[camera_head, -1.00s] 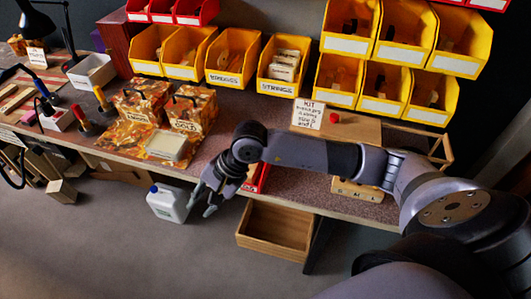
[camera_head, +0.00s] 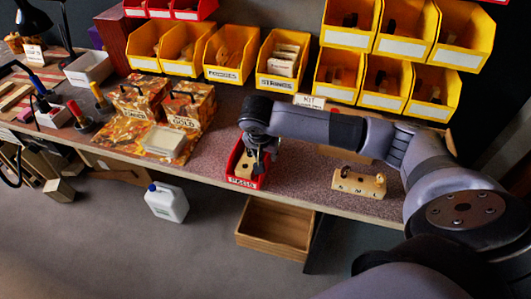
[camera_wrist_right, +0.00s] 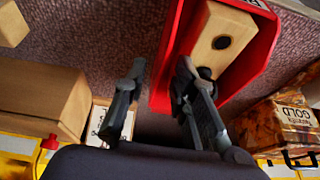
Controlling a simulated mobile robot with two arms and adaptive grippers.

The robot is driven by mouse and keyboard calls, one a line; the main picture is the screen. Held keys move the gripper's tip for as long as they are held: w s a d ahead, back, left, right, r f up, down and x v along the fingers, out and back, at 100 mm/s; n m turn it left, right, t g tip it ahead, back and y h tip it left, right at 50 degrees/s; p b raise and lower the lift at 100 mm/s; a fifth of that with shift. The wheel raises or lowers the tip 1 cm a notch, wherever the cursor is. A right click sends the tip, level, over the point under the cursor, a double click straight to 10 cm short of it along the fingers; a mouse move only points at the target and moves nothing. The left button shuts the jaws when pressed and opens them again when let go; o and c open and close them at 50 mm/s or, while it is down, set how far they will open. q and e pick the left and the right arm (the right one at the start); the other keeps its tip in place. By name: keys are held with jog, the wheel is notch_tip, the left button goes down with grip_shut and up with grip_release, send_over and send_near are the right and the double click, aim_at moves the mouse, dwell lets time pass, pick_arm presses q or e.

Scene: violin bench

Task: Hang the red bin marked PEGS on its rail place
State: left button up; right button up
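The red bin marked PEGS (camera_head: 236,183) stands near the bench's front edge, its label facing the front. A pale wooden block with dark holes lies inside it. My right gripper (camera_head: 262,156) is over the bin's right side in the head view. In the wrist view the right gripper (camera_wrist_right: 161,68) has its fingers apart, one outside the wall of the red bin (camera_wrist_right: 258,55) and the other over its inside. I cannot tell whether either finger touches the wall. Several red bins (camera_head: 158,8) sit high at the back left. My left gripper is not in view.
Yellow bins (camera_head: 231,53) line the back, with more stacked at the right. Patterned boxes (camera_head: 186,107) stand left of the red bin. A wooden block with pegs (camera_head: 359,183) lies to its right. A KIT card (camera_head: 308,101) is partly behind my arm.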

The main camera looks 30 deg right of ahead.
aim_at(269, 164)
jog(key=shift+b+x, duration=1.65)
jog(key=shift+x, duration=1.15)
grip_shut()
jog(key=shift+w+r, duration=0.1)
jog(key=shift+r, duration=0.1)
jog(key=shift+r+p, duration=0.85)
jog(key=shift+r, duration=0.45)
jog(key=shift+a, duration=0.1)
